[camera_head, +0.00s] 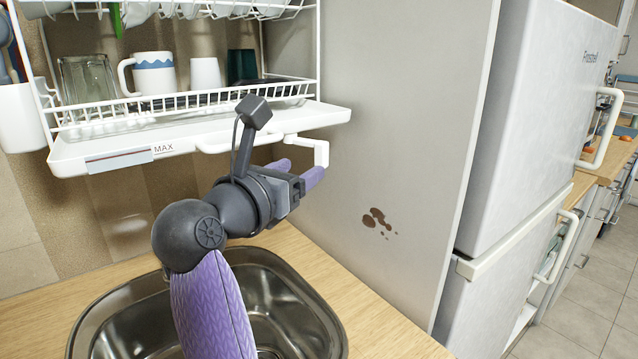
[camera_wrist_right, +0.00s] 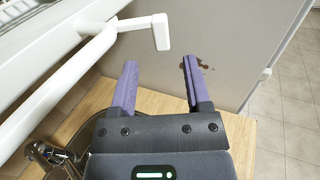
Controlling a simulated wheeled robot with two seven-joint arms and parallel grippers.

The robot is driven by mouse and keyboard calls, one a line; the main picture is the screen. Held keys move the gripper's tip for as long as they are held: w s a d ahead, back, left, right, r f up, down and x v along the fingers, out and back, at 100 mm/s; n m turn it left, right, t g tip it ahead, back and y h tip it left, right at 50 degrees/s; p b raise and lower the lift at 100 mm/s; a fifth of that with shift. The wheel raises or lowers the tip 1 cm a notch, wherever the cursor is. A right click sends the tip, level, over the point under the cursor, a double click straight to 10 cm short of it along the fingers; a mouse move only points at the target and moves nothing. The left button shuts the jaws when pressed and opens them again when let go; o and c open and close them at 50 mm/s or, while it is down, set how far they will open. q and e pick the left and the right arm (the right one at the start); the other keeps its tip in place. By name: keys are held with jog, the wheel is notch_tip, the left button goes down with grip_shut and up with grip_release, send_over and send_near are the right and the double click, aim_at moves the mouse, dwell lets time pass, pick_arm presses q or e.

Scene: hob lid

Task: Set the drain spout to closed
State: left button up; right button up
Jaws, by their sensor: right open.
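The drain spout (camera_head: 322,148) is a white angled piece at the right end of the white drip tray (camera_head: 120,155). It runs sideways and its end piece bends down. In the right wrist view the spout (camera_wrist_right: 160,32) stands just beyond the open fingers, roughly in line with the gap between them. My right gripper (camera_head: 299,171) is open and empty, with two purple fingers close to the spout's end. In the right wrist view my gripper (camera_wrist_right: 160,66) has nothing between its fingers. I cannot tell whether a finger touches the spout. My left gripper is not in view.
The dish rack (camera_head: 190,101) above the tray holds a glass, a blue-and-white mug (camera_head: 152,73) and cups. A grey side panel (camera_head: 395,130) with brown stains stands close to the right. A metal sink (camera_head: 290,300) lies below in the wooden counter (camera_head: 375,320). A fridge (camera_head: 540,110) stands farther right.

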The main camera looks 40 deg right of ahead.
aim_at(318, 158)
jog(key=x, duration=0.8)
jog(key=shift+d, duration=0.4)
grip_shut()
